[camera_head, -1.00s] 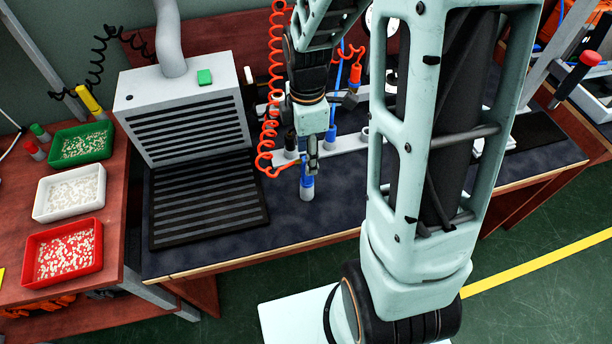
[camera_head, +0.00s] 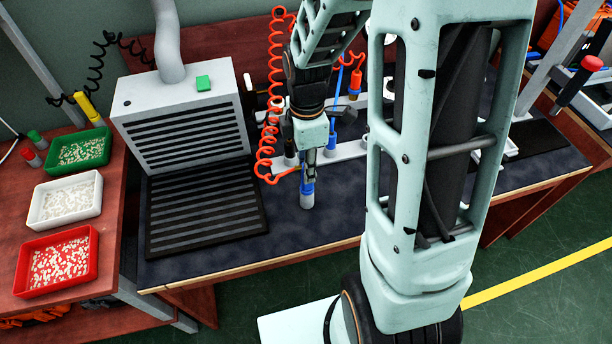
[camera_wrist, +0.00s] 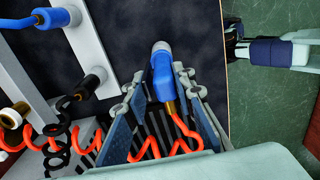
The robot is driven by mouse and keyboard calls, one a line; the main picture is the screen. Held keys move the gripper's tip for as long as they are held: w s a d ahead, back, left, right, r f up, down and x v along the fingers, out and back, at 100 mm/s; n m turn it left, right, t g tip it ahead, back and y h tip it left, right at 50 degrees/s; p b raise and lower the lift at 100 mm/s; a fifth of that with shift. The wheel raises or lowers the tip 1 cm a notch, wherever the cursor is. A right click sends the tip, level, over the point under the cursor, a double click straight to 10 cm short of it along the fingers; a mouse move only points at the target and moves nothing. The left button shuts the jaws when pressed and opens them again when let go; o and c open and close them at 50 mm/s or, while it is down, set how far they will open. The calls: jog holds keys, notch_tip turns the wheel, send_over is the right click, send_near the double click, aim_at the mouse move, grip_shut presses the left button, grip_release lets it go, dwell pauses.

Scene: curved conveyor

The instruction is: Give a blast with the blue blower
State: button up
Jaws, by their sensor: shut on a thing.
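The blue blower (camera_head: 308,187) with a pale grey nozzle is in my gripper (camera_head: 309,170), above the dark mat of the bench. My gripper is shut on it. In the wrist view the blue blower (camera_wrist: 162,76) lies between the two fingers of my gripper (camera_wrist: 160,88), nozzle pointing away from the palm. An orange coiled hose (camera_wrist: 180,130) joins its rear by a brass fitting. The hose (camera_head: 267,140) also hangs beside my wrist in the head view. Whether air is coming out cannot be seen.
A white fume cabinet (camera_head: 185,105) with a slatted black grille (camera_head: 205,212) stands left of my gripper. A white rack (camera_head: 345,150) with other tools is behind it. Green (camera_head: 104,147), white (camera_head: 97,200) and red (camera_head: 92,270) trays sit on the left table.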

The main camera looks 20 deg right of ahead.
jog(key=shift+r+p, duration=3.45)
jog(key=shift+r, duration=0.85)
